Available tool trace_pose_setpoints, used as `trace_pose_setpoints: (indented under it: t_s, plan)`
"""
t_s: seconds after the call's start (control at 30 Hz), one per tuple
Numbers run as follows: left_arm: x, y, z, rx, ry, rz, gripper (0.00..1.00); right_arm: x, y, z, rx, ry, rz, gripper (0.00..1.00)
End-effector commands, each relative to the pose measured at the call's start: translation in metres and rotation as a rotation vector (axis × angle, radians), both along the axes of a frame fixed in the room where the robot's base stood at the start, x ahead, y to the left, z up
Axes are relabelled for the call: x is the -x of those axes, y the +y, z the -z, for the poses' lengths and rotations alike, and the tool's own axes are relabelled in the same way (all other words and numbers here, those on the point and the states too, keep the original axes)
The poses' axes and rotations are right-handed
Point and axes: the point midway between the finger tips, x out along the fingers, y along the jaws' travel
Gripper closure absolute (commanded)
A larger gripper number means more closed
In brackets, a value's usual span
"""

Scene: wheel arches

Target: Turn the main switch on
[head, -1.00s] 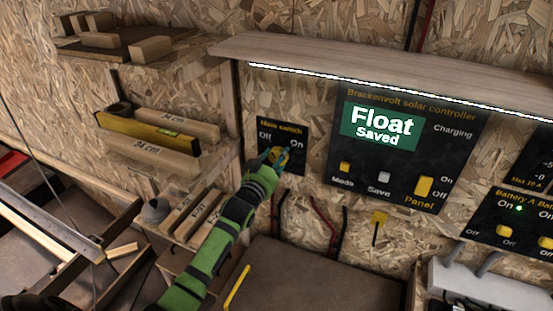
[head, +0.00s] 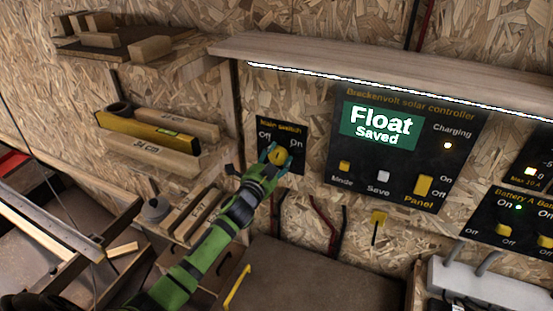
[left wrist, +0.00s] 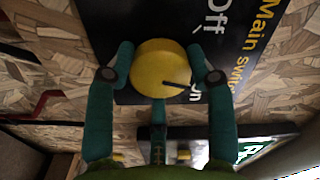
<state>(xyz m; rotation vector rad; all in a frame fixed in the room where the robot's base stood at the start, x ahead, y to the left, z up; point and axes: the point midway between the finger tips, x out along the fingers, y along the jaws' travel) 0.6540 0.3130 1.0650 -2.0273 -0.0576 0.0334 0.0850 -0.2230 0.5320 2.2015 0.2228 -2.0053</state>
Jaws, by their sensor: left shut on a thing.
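The main switch is a round yellow knob (head: 279,157) on a small black panel (head: 294,133) with Off at its left and On at its right. My left gripper (head: 277,156) is shut on this knob, its green arm rising from below. In the left wrist view the teal fingers (left wrist: 162,75) sit on either side of the knob (left wrist: 158,62), with a third finger below. The black pointer line on the knob's face points toward the partly hidden On label. My right gripper is out of view.
The solar controller (head: 469,120), right of the switch, reads Float, Saved, with its Charging lamp (head: 447,145) lit. Wooden shelves with blocks and a yellow level (head: 150,133) are at the left. A wooden ledge (head: 390,75) overhangs the panels.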

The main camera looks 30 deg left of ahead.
Motion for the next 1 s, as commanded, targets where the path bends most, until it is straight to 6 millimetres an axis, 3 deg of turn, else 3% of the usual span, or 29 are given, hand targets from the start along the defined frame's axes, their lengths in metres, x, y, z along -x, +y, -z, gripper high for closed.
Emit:
trace_pose_setpoints:
  t_s: [0.5, 1.0]
  plan:
    - [0.0009, 0.0039, 0.0035, -0.381, 0.034, -0.008, 0.79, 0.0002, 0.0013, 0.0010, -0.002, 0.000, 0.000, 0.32]
    - [0.0006, 0.0049, 0.0015, -0.477, 0.037, -0.010, 0.79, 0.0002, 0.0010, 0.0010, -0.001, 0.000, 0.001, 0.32]
